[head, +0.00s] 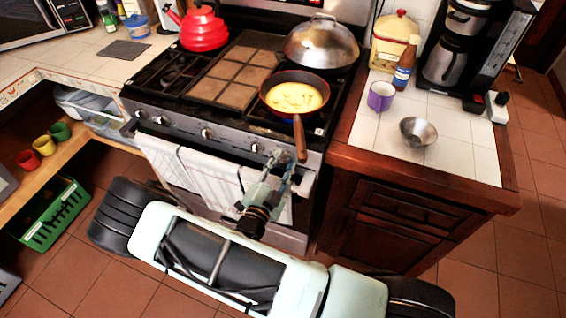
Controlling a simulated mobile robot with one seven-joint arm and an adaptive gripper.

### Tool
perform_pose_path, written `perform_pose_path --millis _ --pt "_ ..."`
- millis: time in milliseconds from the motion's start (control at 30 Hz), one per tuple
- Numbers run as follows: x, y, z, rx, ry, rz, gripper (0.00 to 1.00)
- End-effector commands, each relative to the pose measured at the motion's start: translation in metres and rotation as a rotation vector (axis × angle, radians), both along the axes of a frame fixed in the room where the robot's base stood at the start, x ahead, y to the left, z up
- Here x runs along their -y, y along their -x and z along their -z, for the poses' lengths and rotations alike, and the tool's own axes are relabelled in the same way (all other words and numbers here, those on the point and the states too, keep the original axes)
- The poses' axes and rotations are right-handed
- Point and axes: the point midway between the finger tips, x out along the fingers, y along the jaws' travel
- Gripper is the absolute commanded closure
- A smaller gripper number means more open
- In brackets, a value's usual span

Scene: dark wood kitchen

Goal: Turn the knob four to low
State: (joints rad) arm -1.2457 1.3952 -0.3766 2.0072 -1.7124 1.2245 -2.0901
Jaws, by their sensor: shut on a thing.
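The stove (180,118) has a row of knobs along its front panel. A leftmost knob (139,114), a second knob (160,121), a middle knob (207,133) and a knob farther right (255,148) show. My gripper (281,157) is at the right part of the panel, just right of that last visible knob. It is shut on what seems to be another knob, which the fingers hide. I cannot read any knob's setting.
A pan (295,94) with yellow food sits on the front right burner, its handle (300,138) jutting out just above my gripper. Behind it is a domed lid (322,42). A red kettle (203,28) stands back left. Towels (200,173) hang on the oven door below the knobs.

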Motion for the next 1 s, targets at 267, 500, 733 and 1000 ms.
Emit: perform_pose_path --millis 267,500,733,1000 --pt "0.000 0.000 0.000 -0.001 0.001 -0.001 0.49" --pt "0.000 0.001 0.000 -0.001 0.000 -0.001 0.49" --pt "-0.011 0.028 0.001 -0.003 0.000 -0.004 0.49" --pt "-0.031 0.082 0.001 -0.002 0.000 -0.004 0.49"
